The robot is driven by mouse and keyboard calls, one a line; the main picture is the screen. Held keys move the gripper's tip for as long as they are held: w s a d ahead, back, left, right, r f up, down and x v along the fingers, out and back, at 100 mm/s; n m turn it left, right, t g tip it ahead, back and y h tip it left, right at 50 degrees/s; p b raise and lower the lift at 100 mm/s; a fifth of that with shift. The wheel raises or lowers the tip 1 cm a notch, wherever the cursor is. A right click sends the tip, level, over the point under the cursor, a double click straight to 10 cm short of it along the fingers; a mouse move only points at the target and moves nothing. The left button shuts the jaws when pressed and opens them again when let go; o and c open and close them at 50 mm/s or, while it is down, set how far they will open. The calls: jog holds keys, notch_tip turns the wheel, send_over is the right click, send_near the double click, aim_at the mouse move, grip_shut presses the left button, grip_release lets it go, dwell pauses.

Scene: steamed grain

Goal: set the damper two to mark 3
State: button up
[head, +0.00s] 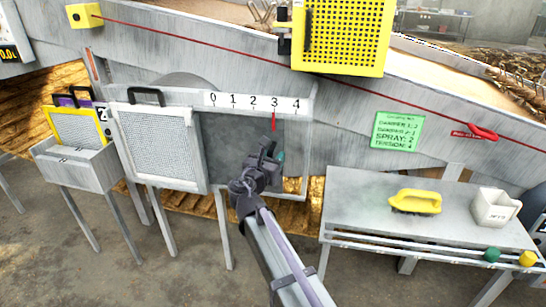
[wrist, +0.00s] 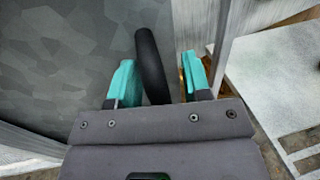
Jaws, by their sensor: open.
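A white scale strip (head: 254,102) marked 0 to 4 runs along the top of a metal frame. A dark grey sliding plate (head: 226,143) sits below it, and a red pointer (head: 274,121) stands under the 3. No damper number is readable on it. My gripper (head: 272,150) is in front of the plate's right part, below the pointer. In the wrist view, a black bar handle (wrist: 150,62) lies between the open teal fingers (wrist: 160,72), nearer the left one, with a gap to the right one. Most of the handle is hidden by my gripper in the head view.
A mesh screen panel (head: 159,145) stands left of the plate. A yellow perforated box (head: 342,36) hangs above right. A green card (head: 397,131) is on the wall. A metal table (head: 350,210) at right holds a yellow brush (head: 415,201) and a white box (head: 494,208).

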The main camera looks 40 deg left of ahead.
jog(key=v, duration=1)
jog(key=shift+s, duration=0.25)
